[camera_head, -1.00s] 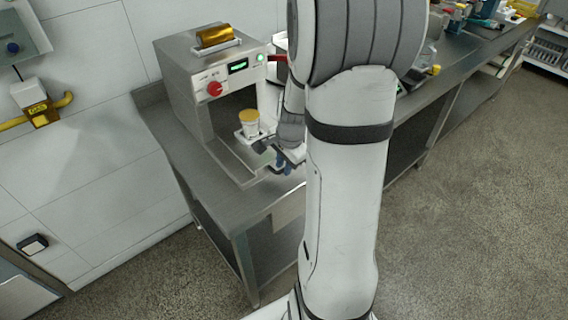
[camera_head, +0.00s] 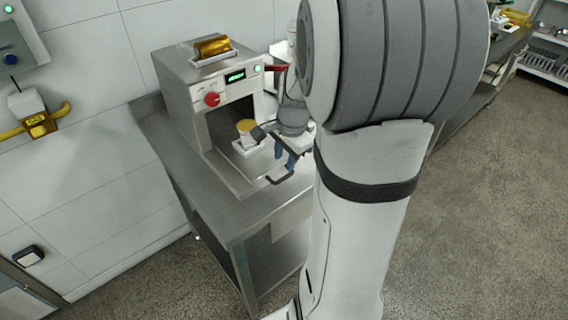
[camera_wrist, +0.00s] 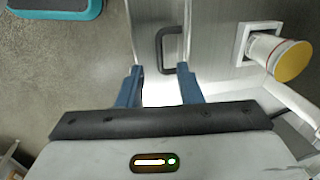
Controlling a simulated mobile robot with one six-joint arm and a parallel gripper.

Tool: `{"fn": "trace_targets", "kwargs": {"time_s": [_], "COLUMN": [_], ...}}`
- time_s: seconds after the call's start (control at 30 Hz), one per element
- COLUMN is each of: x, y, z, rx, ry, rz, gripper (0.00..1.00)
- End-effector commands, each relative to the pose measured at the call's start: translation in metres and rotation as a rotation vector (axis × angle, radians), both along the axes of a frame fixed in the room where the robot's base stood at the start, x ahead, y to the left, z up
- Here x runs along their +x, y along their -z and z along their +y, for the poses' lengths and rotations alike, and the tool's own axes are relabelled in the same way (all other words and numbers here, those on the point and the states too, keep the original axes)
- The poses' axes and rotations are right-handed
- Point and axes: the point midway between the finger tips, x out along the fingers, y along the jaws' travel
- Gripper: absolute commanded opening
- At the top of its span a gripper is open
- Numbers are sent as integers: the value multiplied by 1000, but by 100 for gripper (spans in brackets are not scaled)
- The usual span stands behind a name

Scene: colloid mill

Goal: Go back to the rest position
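My gripper (camera_wrist: 160,90) is open in the wrist view. Its two blue fingers are apart with nothing between them. A dark U-shaped handle (camera_wrist: 168,48) lies beyond the fingertips, apart from them. In the head view, my gripper (camera_head: 286,154) is in front of the steel machine (camera_head: 190,90), just right of a white cup with a yellow lid (camera_head: 246,128). The cup stands on a white square holder in the machine's opening, and also shows at the right of the wrist view (camera_wrist: 268,52). My upper arm hides much of the head view's right side.
The machine sits on a steel bench (camera_head: 215,212) against the white wall. A gold cylinder (camera_head: 212,45) rests on its top; a red knob (camera_head: 212,99) and lit green display are on its front. Open floor (camera_head: 480,220) lies to the right.

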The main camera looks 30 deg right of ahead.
Motion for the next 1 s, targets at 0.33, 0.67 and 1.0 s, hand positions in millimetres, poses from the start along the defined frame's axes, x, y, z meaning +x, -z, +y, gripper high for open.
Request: {"fn": "trace_targets", "kwargs": {"time_s": [0.33, 0.67, 1.0], "x": [0, -9, -87], "y": [-2, -13, -57], "z": [0, 17, 108], "rx": [0, -25, -210], "ry": [0, -116, -921], "rz": [0, -12, -66], "gripper": [32, 32, 32]}}
